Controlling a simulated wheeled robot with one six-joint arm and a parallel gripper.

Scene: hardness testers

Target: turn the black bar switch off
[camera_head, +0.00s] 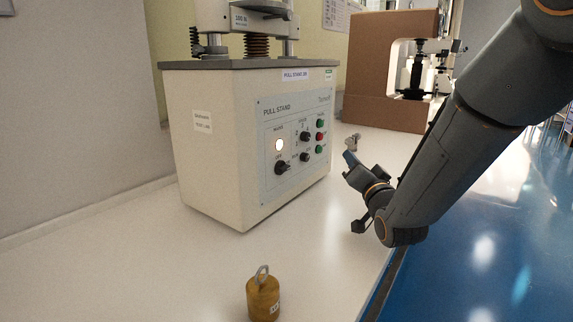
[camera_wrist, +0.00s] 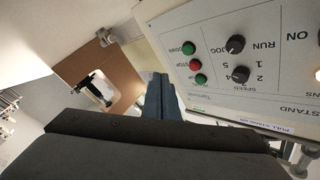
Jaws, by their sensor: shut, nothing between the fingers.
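The black bar switch (camera_head: 282,168) is on the sloped front panel of the pull stand (camera_head: 215,150), under a lit white lamp (camera_head: 280,145). It looks tilted, but its exact angle is too small to read. In the wrist view the panel (camera_wrist: 270,75) appears turned over, with part of the lamp (camera_wrist: 317,75) at the right edge; the bar switch is out of that view. My gripper (camera_head: 350,157) is to the right of the panel, apart from it. In the wrist view its fingers (camera_wrist: 163,92) are together and empty.
The panel also has two round black knobs (camera_head: 306,136) and green and red buttons (camera_head: 320,136). A brass weight with a hook (camera_head: 263,297) stands at the front of the white bench. The bench between the weight and stand is clear.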

